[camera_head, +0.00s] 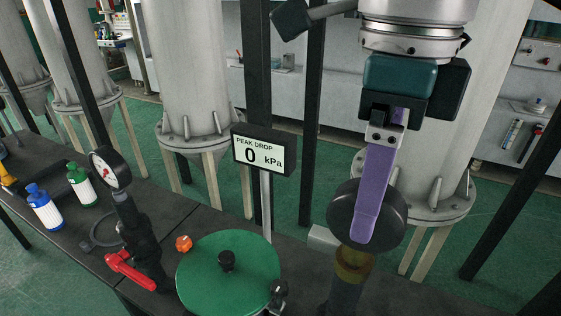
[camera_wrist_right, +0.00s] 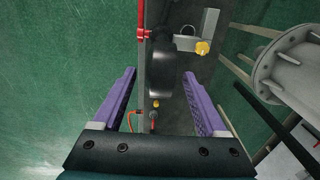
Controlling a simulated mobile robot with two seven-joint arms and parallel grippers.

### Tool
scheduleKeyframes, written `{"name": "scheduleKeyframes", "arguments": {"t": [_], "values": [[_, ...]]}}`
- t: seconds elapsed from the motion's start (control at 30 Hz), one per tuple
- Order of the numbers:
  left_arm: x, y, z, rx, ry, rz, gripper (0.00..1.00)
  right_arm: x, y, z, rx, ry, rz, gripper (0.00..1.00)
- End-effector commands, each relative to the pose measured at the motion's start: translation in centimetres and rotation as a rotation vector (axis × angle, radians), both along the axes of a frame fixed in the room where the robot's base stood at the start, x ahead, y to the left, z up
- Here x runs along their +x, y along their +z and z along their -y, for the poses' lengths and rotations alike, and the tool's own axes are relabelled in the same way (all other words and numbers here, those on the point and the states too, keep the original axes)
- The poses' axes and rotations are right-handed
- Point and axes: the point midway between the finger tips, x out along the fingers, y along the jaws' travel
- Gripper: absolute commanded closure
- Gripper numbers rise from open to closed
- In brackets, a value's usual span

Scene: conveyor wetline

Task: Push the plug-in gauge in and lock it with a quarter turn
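A dark round gauge (camera_head: 345,213) stands on a brass fitting (camera_head: 353,264) at the bench's right part in the head view; its dial face is not visible. My right gripper (camera_head: 367,222) points down over the gauge, and one purple finger hides part of it. In the right wrist view, the two purple fingers of my right gripper (camera_wrist_right: 160,74) stand wide apart. The dark gauge (camera_wrist_right: 160,66) shows edge-on between or just beyond their tips, with no clear contact. Whether the gauge is fully seated cannot be told. My left gripper is not in view.
A display (camera_head: 264,151) reads peak drop 0 kPa. Farther left are a red-handled valve (camera_head: 130,270) with a white-dial gauge (camera_head: 104,168) and two bottles. Dark posts rise behind.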

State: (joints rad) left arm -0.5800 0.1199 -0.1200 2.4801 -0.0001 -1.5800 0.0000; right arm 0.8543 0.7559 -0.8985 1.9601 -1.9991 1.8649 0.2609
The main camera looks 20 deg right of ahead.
Motion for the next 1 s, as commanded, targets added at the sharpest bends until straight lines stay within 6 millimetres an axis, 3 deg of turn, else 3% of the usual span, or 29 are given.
{"name": "scheduleKeyframes", "arguments": {"t": [0.33, 0.57, 0.7, 1.0], "values": [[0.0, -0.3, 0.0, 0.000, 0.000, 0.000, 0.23, 0.1, 0.5, 0.0, 0.001, 0.002, 0.003, 0.23], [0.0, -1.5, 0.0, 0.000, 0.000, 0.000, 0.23, 0.2, 4.8, 0.0, 0.001, 0.002, 0.009, 0.23], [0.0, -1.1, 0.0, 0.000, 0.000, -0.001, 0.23, 0.1, 7.4, 0.0, -0.001, 0.002, 0.006, 0.23], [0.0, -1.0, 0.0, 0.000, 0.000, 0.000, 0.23, 0.0, 9.8, 0.0, 0.000, 0.001, 0.001, 0.23]]}}
